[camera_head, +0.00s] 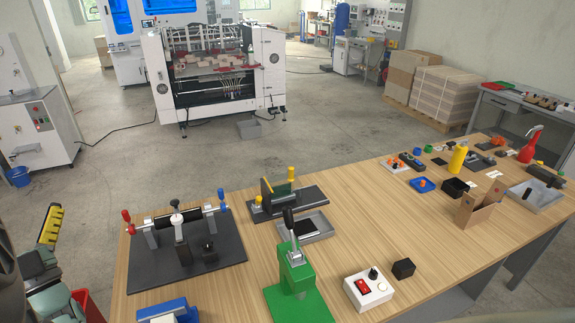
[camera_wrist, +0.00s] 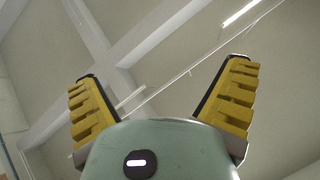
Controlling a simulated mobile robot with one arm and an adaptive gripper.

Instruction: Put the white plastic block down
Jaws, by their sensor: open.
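My gripper (camera_wrist: 163,70) is open in the wrist view, its two yellow ridged fingers spread wide with only ceiling between them. It also shows at the left edge of the head view (camera_head: 50,228), pointing up beside the wooden table (camera_head: 345,225). I cannot clearly identify a white plastic block. A pale piece (camera_head: 166,318) shows at a blue fixture (camera_head: 170,308) on the table's near edge, cut off by the frame. A white box with a red switch and a black knob (camera_head: 368,288) stands on the table; it looks like a control box.
A black-based roller fixture (camera_head: 215,258), a green lever press (camera_head: 297,280), a grey tray (camera_head: 306,230) and a black cube (camera_head: 403,268) stand on the table. An open cardboard box (camera_head: 478,212) is at right. The table's middle is mostly clear. A red bin (camera_head: 90,308) is at lower left.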

